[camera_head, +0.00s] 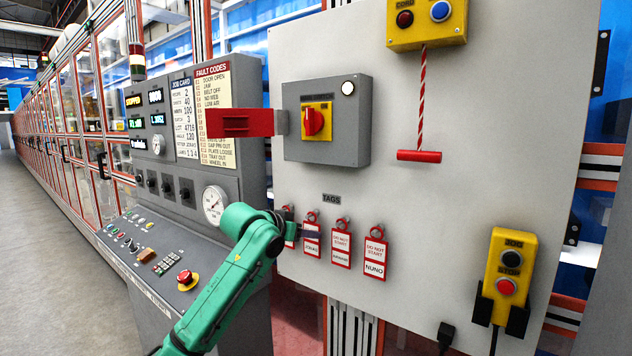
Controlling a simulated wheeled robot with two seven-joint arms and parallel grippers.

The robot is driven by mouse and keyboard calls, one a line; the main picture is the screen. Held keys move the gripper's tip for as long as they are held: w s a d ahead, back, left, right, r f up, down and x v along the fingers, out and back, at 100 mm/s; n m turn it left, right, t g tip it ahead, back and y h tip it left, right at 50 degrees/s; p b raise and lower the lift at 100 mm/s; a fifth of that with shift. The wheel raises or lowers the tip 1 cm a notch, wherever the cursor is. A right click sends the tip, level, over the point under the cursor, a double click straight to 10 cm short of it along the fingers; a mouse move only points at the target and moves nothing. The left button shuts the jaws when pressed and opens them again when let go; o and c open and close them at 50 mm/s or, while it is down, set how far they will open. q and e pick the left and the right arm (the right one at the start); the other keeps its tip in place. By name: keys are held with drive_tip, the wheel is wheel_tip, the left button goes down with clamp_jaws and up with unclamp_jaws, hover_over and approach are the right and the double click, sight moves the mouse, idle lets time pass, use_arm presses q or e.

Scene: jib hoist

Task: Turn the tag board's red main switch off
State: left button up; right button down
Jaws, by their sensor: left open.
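The red main switch (313,121) sits on a yellow plate in the front of a grey switch box (352,140) on the tag board (470,200). Its exact pointer direction is too small to tell. A red flap (240,123) sticks out to the left of the box on a grey hinge piece, clear of the switch. My left gripper (312,234), at the end of the green arm, is open near the tags, below the switch and apart from it. Its fingers are dark and small in view. My right gripper is out of view.
Several red-and-white tags (341,247) hang on hooks below the box, close to my left gripper. A yellow cord box (428,22) with a red pull handle (419,156) and a yellow jog pendant (508,275) are to the right. A grey control console (185,215) stands left.

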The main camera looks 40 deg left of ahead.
use_arm(q)
drive_tip(key=s+r+t, duration=0.2)
drive_tip(key=s+r, duration=0.3)
drive_tip(key=r, duration=0.8)
drive_tip(key=m+t, duration=0.1)
drive_tip(key=t, duration=0.2)
approach(307, 119)
drive_tip(key=w+p, duration=0.7)
drive_tip(key=w, duration=0.1)
drive_tip(key=shift+w+a+r, duration=0.1)
drive_tip(key=shift+a+r, duration=0.05)
drive_tip(key=shift+a, duration=0.2)
drive_tip(key=shift+w+a+f, duration=0.1)
drive_tip(key=shift+w+f, duration=0.05)
drive_tip(key=shift+f, duration=0.1)
clamp_jaws()
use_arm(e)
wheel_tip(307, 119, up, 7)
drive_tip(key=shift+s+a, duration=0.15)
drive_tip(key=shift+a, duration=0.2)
